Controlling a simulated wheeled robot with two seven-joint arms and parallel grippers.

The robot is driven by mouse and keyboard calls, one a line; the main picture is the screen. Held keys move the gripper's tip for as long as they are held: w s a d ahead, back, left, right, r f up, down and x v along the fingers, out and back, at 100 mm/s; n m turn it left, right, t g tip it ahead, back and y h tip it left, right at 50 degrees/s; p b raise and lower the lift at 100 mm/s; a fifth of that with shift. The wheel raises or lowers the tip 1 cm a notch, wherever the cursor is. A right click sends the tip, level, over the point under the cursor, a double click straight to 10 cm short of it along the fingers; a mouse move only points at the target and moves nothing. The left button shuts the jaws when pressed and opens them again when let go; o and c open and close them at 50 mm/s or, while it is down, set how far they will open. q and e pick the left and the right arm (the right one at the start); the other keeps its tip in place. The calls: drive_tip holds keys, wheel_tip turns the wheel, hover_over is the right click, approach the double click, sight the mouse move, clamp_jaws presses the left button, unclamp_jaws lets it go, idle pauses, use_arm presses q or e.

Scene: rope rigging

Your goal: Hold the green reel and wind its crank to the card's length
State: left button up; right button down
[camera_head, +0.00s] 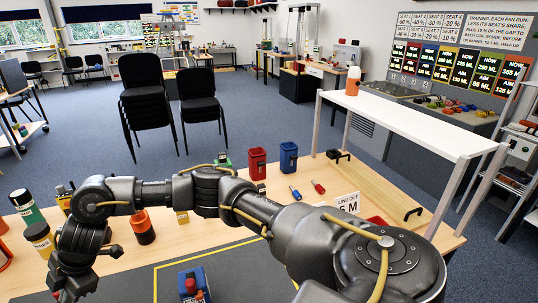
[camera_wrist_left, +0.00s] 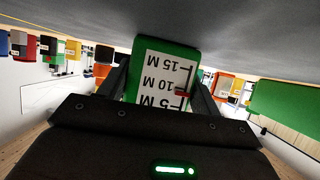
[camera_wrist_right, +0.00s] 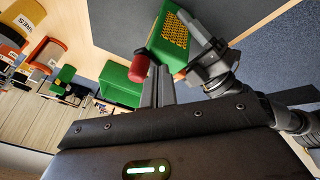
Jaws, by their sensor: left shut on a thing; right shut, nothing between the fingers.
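The green reel (camera_wrist_left: 190,52) is between my left gripper's fingers (camera_wrist_left: 160,85) in the left wrist view. Its white scale reads upside down, and a red pointer (camera_wrist_left: 182,94) sits between the 10 M and 5 M marks. In the right wrist view the reel (camera_wrist_right: 160,38) shows a yellow grid, with the dark left gripper (camera_wrist_right: 212,62) on it. A red knob (camera_wrist_right: 138,68) is beside my right gripper's shut, empty fingertips (camera_wrist_right: 157,70); I cannot tell if they touch. The white card (camera_head: 347,203) reads "LINE OUT", its number partly hidden by my right arm.
A blue block with a red knob (camera_head: 192,284) stands on the dark mat (camera_head: 240,272). Red (camera_head: 257,163) and blue (camera_head: 288,156) bins stand at the table's back. An orange jar (camera_head: 143,229) and a green bottle (camera_head: 27,206) stand left. A green box (camera_wrist_right: 120,86) is near my right gripper.

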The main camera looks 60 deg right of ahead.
drive_tip(key=shift+r, duration=2.65)
drive_tip(key=shift+s+a+r, duration=0.1)
drive_tip(key=shift+s+a, duration=0.15)
drive_tip(key=shift+a, duration=0.2)
